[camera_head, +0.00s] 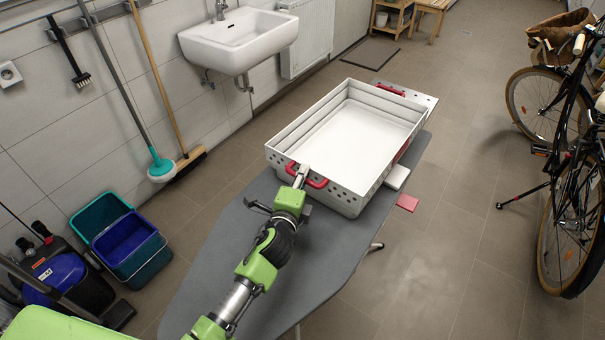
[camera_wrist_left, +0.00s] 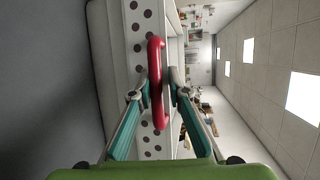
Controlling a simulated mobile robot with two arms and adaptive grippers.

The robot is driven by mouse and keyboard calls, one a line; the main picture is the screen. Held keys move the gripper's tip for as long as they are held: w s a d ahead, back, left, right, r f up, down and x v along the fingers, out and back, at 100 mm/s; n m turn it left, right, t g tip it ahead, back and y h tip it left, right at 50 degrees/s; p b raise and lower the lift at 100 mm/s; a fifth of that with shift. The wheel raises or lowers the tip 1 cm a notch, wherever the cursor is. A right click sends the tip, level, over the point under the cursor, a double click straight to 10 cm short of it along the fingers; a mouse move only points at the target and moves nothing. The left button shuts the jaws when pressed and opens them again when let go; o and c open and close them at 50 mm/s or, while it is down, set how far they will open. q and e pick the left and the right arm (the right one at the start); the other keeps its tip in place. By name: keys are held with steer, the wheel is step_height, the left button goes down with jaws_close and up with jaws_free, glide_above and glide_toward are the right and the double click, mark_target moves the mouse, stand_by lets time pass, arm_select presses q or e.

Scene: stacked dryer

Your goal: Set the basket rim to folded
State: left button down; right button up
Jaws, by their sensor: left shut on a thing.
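The white basket (camera_head: 345,191) stands on the grey ironing board (camera_head: 215,262), with holes in its outer walls. Its rim (camera_head: 310,112) stands up around the open, empty inside. Red handles sit on it: a near handle (camera_head: 316,183), one at the far end and one partly seen on the right side. My left gripper (camera_head: 303,172) is at the near end, shut on the near handle. In the left wrist view, the red handle (camera_wrist_left: 155,55) lies between the two fingers of the left gripper (camera_wrist_left: 158,93), beside the holed wall. My right gripper is not in view.
A white iron-like block (camera_head: 397,177) and a red pad (camera_head: 407,202) lie by the board's right edge. A sink (camera_head: 240,40) is on the wall behind. Buckets (camera_head: 125,243) stand at left, a bicycle (camera_head: 570,150) at right. Floor between board and bicycle is clear.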

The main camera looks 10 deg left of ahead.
arm_select(q)
step_height(320, 180, down, 6)
steer(key=b, duration=0.4)
steer(key=shift+s+a+f, duration=0.1)
steer(key=shift+f, duration=0.05)
steer(key=shift+s, duration=0.15)
steer(key=shift+f, duration=0.1)
steer(key=c, duration=2.1)
jaws_free()
steer(key=s+r, duration=0.1)
steer(key=s, duration=0.3)
steer(key=s+r, duration=0.1)
steer(key=s, duration=0.2)
steer(key=s+r, duration=0.1)
steer(key=s, duration=0.3)
steer(key=shift+s+a, duration=0.1)
steer(key=shift+s, duration=0.2)
